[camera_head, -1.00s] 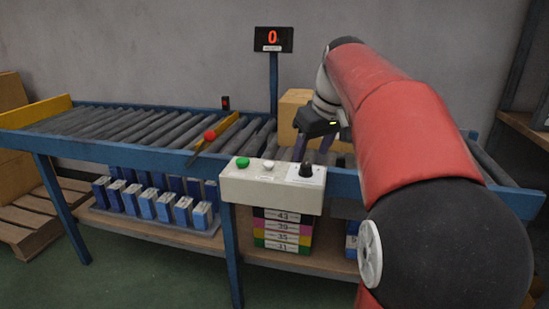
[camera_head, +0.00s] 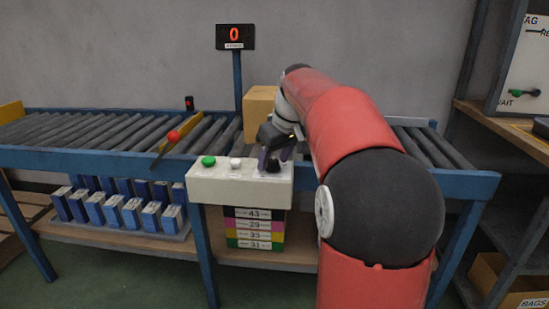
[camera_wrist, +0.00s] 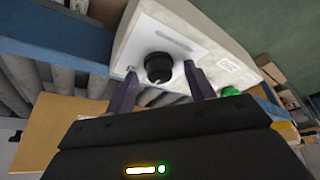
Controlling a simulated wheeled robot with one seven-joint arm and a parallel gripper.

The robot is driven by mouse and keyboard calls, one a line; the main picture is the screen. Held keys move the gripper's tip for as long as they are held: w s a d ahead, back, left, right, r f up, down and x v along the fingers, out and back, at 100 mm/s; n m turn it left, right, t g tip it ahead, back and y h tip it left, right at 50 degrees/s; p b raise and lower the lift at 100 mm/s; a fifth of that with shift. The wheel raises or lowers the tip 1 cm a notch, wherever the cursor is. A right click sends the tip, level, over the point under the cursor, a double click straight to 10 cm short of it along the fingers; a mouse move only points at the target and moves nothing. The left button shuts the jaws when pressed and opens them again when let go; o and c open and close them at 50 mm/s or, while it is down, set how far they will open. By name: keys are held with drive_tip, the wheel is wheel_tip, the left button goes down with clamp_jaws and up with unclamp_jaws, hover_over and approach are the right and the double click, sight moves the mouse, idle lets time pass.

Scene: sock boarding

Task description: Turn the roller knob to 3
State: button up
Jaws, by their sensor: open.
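The black roller knob (camera_head: 272,167) sits on the right end of a cream control box (camera_head: 225,188) on the conveyor's front rail. My gripper (camera_head: 270,157) is at the knob and partly hides it in the head view. In the wrist view, the knob (camera_wrist: 158,66) appears between the tips of my two open fingers (camera_wrist: 161,72), on a white plate whose markings I cannot read. Whether the fingers touch the knob is not clear. A display (camera_head: 235,37) on a post shows a red 0.
A green button (camera_head: 208,161) and a white button (camera_head: 236,163) share the box. A lever with a red ball (camera_head: 173,136) stands left of it. A cardboard box (camera_head: 259,106) sits behind my gripper on the rollers. A wooden shelf (camera_head: 510,133) is at right.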

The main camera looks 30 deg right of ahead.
drive_tip(key=c, duration=1)
drive_tip(key=shift+m, duration=0.3)
drive_tip(key=m+h, duration=0.1)
drive_tip(key=m, duration=0.1)
drive_tip(key=m+p, duration=0.1)
drive_tip(key=m, duration=0.1)
drive_tip(key=shift+a+r+h+p, duration=0.2)
drive_tip(key=shift+h+p, duration=0.1)
drive_tip(key=shift+h, duration=0.1)
drive_tip(key=shift+f+m+g+h+p, duration=0.1)
drive_tip(key=shift+m+g+h+p, duration=0.2)
drive_tip(key=shift+m, duration=0.8)
drive_tip(key=shift+f+m+g+h+p, duration=0.1)
drive_tip(key=shift+m+h+p, duration=0.3)
drive_tip(key=shift+m, duration=0.7)
drive_tip(key=o, duration=1)
